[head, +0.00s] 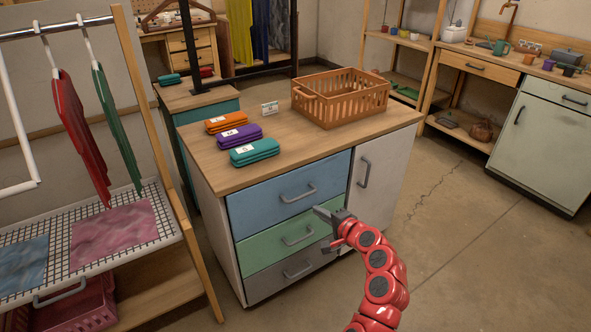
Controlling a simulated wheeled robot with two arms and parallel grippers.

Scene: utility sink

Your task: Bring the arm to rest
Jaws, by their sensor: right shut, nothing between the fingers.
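My right gripper (325,215) is at the end of my red arm, which comes up from the bottom right of centre in the head view. The gripper is shut and empty. In the picture it overlaps the front of the cabinet (205,165), over the green drawer (270,240) and just under the blue drawer's (275,190) lower right corner. I cannot tell whether it touches the drawer front. All three drawers look shut. My left gripper is not in view.
On the cabinet top stand an orange-brown basket (345,108) and orange (227,122), purple (238,136) and teal (254,152) folded bundles. A drying rack (150,243) stands at the left. Open floor (470,245) lies to the right.

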